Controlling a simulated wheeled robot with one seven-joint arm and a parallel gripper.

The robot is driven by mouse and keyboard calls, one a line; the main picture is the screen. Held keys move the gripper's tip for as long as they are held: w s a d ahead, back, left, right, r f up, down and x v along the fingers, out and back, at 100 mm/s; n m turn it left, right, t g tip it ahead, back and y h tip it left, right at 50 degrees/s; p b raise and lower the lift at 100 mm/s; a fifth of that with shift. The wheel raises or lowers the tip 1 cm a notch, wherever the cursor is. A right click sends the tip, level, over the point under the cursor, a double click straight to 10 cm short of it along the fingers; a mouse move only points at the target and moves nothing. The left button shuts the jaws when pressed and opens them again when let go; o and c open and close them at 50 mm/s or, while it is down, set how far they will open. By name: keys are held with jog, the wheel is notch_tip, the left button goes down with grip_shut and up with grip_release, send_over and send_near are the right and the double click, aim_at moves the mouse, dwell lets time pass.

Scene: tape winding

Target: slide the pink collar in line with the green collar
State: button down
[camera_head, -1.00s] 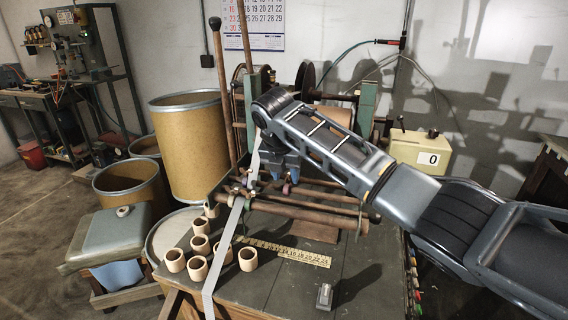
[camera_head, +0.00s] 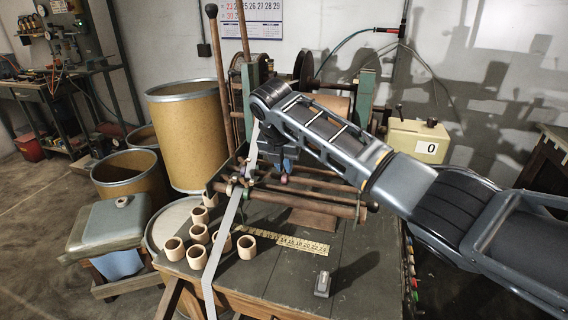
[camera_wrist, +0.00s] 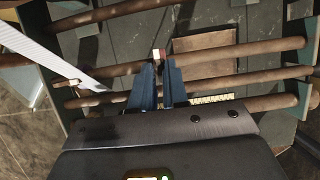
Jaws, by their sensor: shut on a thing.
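A small pink collar (camera_head: 284,179) sits on a brown rod of the winding stand, just under my gripper (camera_head: 282,166). In the wrist view, my gripper (camera_wrist: 159,68) has its blue fingers close together at the rod, shut on a small collar (camera_wrist: 158,55) that shows whitish with a reddish edge. The fingers hide part of it. A small greenish spot, likely the green collar (camera_head: 254,174), shows to the left near the white tape in the head view. I cannot make out the green collar in the wrist view, nor whether the two are in line.
Several parallel brown rods (camera_head: 310,206) cross the stand. A white tape (camera_head: 228,220) runs down its left side and over the table edge. Several tan rings (camera_head: 246,247), a yellow ruler (camera_head: 290,241) and a small grey block (camera_head: 322,283) lie on the table.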

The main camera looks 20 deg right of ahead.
jog(key=shift+w+a, duration=0.1)
jog(key=shift+a, duration=0.05)
jog(key=w+a+b, duration=0.3)
jog(key=w+a, duration=0.1)
jog(key=a, duration=0.1)
jog(key=shift+a, duration=0.25)
dwell(1.3)
jog(key=c, duration=1.1)
grip_release()
jog(key=shift+a, duration=0.1)
jog(key=shift+o, duration=0.2)
jog(key=shift+r, duration=0.1)
jog(key=v, duration=0.7)
jog(key=shift+r+b, duration=0.35)
